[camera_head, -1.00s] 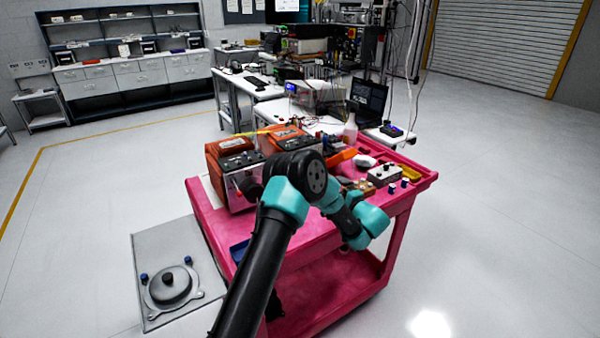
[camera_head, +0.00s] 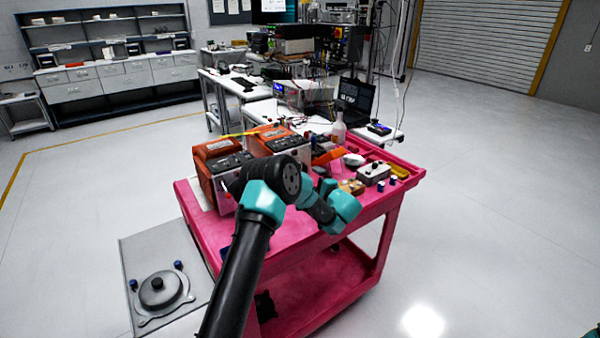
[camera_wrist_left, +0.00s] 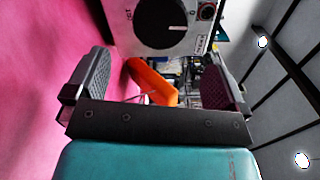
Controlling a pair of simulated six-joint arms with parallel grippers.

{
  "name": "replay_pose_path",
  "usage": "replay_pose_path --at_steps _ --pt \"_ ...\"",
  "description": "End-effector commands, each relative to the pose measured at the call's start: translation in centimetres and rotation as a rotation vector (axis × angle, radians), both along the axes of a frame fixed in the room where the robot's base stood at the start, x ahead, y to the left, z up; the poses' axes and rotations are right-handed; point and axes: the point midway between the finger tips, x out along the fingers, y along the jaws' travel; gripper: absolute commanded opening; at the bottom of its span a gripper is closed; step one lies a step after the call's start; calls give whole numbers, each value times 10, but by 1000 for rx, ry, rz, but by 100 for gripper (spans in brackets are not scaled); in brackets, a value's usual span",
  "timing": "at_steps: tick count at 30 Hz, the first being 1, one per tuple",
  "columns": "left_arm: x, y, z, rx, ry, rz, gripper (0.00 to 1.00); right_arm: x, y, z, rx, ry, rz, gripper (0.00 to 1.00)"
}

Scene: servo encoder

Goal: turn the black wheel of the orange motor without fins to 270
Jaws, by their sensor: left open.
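Two orange motors with black tops stand on the pink cart in the head view: a near one (camera_head: 212,151) and one (camera_head: 272,136) behind it to the right. I cannot tell which has fins. My left arm covers part of the near motor's grey front. In the left wrist view, a black wheel (camera_wrist_left: 160,22) with a white line sits on a pale panel (camera_wrist_left: 125,42). The line points right, and printed numbers stand around it. My left gripper (camera_wrist_left: 155,85) is open and empty, below the wheel and apart from it. The right gripper is out of view.
The pink cart (camera_head: 300,262) also carries a grey box with a black knob (camera_head: 374,172), a clear bottle (camera_head: 339,130) and small blue-capped parts. An orange object (camera_wrist_left: 152,82) shows between my fingers. A grey floor plate (camera_head: 190,250) lies left of the cart.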

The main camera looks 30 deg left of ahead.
Motion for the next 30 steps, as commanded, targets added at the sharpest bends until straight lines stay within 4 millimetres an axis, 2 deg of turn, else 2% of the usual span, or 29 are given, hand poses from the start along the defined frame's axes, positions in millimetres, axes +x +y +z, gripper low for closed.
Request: replay_pose_path --at_steps 9,16,21,30 --pt "23 51 0 1 -1 2 100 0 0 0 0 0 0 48" --pt "36 80 0 1 0 1 100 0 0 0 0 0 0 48" --pt "41 90 0 1 0 0 100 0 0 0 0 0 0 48" --pt "41 90 0 1 0 0 98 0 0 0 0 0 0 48"
